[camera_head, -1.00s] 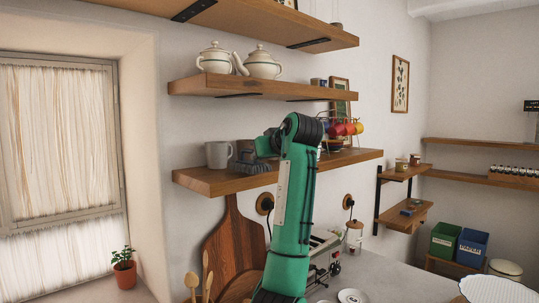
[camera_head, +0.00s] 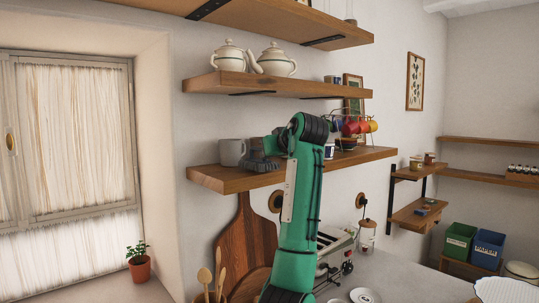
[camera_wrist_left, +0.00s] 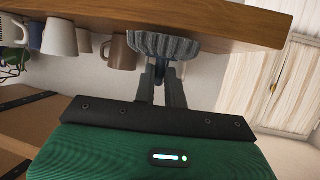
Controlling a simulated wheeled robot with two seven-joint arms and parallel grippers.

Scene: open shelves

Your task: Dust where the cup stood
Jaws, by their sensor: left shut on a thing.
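My left gripper (camera_wrist_left: 162,76) is shut on a grey striped cloth (camera_wrist_left: 164,46), which lies against the wooden shelf (camera_wrist_left: 215,18) in the left wrist view. My green arm hides part of the shelf there. The wrist view also shows a grey mug (camera_wrist_left: 60,38) and a brown mug (camera_wrist_left: 121,53) beside the cloth. I cannot tell which cup was moved, and no dust is visible. My right gripper is not in view.
Two teapots (camera_head: 228,58) stand on the shelf above. Colourful cups (camera_head: 361,126) hang from a rack right of my arm. A wooden board (camera_head: 246,238) and utensils (camera_head: 205,276) stand below.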

